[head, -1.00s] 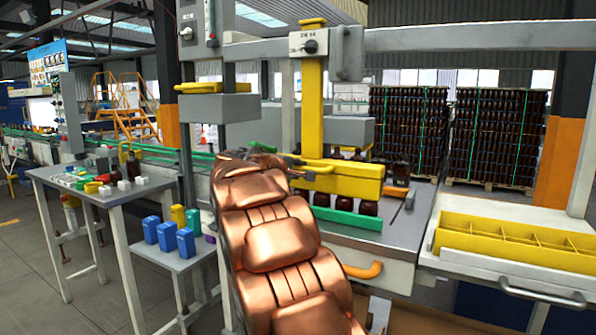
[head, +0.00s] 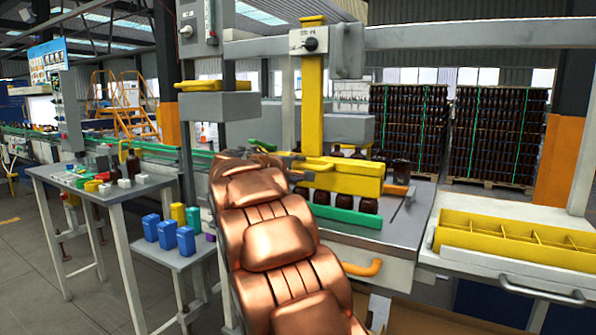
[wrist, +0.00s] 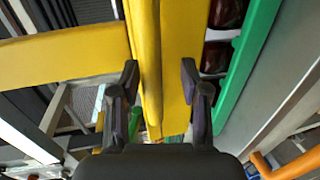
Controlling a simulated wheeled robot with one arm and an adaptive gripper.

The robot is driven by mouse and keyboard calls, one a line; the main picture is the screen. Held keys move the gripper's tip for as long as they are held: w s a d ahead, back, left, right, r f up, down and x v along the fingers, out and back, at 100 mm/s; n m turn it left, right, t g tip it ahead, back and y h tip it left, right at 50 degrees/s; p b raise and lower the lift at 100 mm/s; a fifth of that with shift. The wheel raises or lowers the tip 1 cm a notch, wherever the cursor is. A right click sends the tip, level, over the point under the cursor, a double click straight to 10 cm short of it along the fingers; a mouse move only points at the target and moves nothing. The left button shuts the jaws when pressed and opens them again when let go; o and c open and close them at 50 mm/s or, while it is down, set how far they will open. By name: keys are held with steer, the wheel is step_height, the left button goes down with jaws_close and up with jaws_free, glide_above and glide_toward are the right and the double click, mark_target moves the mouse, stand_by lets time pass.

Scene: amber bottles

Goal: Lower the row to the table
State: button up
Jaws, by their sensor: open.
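The row of dark amber bottles (head: 345,201) shows under a yellow lifting head (head: 345,181), behind a green rail (head: 345,216). I cannot tell whether their bases touch the table (head: 400,228). Some bottles also show in the wrist view (wrist: 222,52), beside the green rail. My gripper (wrist: 160,78) is open, with its dark fingers on either side of a narrow yellow bar (wrist: 150,60) that looks like the head's handle. Contact with the bar is unclear. In the head view my gripper (head: 285,163) is small and partly hidden by my copper-coloured arm, just left of the head.
A single bottle (head: 401,172) stands right of the head. A yellow divided crate (head: 510,243) sits at the right. An orange handle (head: 362,268) juts from the table front. A side table (head: 105,194) and blue containers (head: 168,231) are at the left.

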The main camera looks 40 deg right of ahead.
steer(key=v, duration=1.1)
steer(key=shift+a, duration=0.3)
